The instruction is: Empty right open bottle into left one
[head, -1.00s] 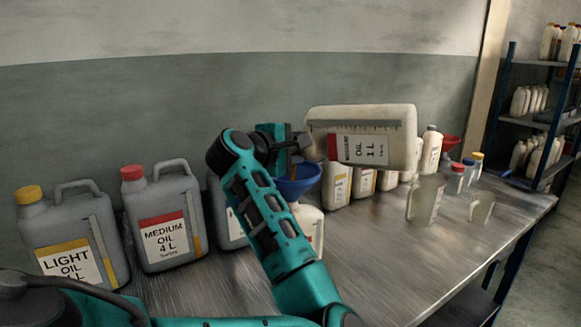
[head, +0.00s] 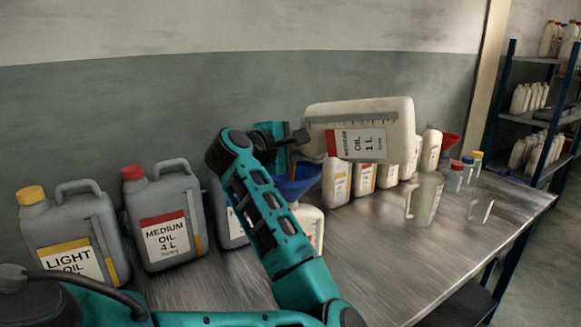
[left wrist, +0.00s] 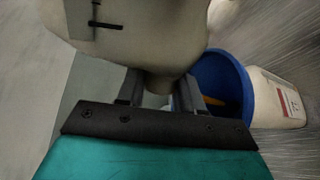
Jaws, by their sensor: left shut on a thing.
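A white 1 L oil bottle with a red-and-white label (head: 360,120) is held on its side in the air, body to the right, neck at the left. My left gripper (head: 290,140) is shut on its neck, as the left wrist view (left wrist: 155,95) also shows. The neck is over a blue funnel (head: 298,182), which sits in another white bottle (head: 310,222) standing on the table. The funnel also shows in the left wrist view (left wrist: 235,75). My right gripper is not in view.
Grey 4 L jugs, light oil (head: 70,230) and medium oil (head: 165,215), stand at the left. Several white bottles (head: 362,178) line the wall behind. Clear jugs (head: 425,198) and small capped bottles stand at the right. The metal table's (head: 400,255) front middle is bare.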

